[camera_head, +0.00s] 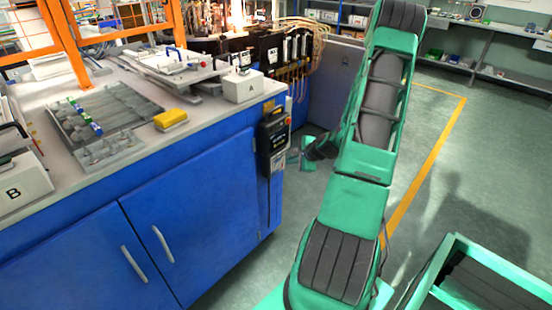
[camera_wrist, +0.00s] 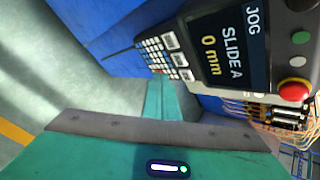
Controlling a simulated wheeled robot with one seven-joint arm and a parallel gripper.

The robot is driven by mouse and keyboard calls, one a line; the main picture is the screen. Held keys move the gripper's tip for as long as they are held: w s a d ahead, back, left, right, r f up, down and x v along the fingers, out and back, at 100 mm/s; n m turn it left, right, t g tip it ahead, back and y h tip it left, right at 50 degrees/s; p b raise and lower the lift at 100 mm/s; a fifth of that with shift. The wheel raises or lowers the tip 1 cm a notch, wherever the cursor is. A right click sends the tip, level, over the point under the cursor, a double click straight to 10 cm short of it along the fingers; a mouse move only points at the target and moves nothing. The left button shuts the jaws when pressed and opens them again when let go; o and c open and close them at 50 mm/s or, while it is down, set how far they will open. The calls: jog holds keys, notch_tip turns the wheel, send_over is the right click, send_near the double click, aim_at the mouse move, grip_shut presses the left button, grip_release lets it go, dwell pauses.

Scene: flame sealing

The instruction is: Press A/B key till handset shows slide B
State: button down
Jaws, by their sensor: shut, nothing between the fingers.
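The handset (camera_head: 273,143) hangs on the right end face of the blue cabinet. In the wrist view its screen (camera_wrist: 226,42) reads "JOG", "SLIDE A", "0 mm". Its keypad (camera_wrist: 153,53) has small keys and larger pale keys beside the screen; their labels are too small to read, so I cannot tell the A/B key. My gripper (camera_head: 294,158) is shut and empty, just right of the handset. In the wrist view its green fingers (camera_wrist: 163,84) reach up near the keypad's lower edge; I cannot tell whether they touch it.
A red button (camera_wrist: 294,89) and a green button (camera_wrist: 300,37) sit on the handset. Block A (camera_head: 243,86), a yellow sponge-like block (camera_head: 171,118) and block B (camera_head: 22,187) are on the worktop. A green-rimmed crate (camera_head: 432,272) is at lower right. Floor behind my arm is clear.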

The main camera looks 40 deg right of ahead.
aim_at(279, 160)
jog(key=shift+w, duration=1.05)
jog(key=shift+w+a, duration=0.1)
dwell(1.3)
jog(key=shift+w, duration=0.3)
jog(key=shift+w, duration=0.35)
dwell(0.6)
jog(key=shift+s, duration=0.75)
jog(key=shift+s+d, duration=0.2)
jog(key=shift+s, duration=2.3)
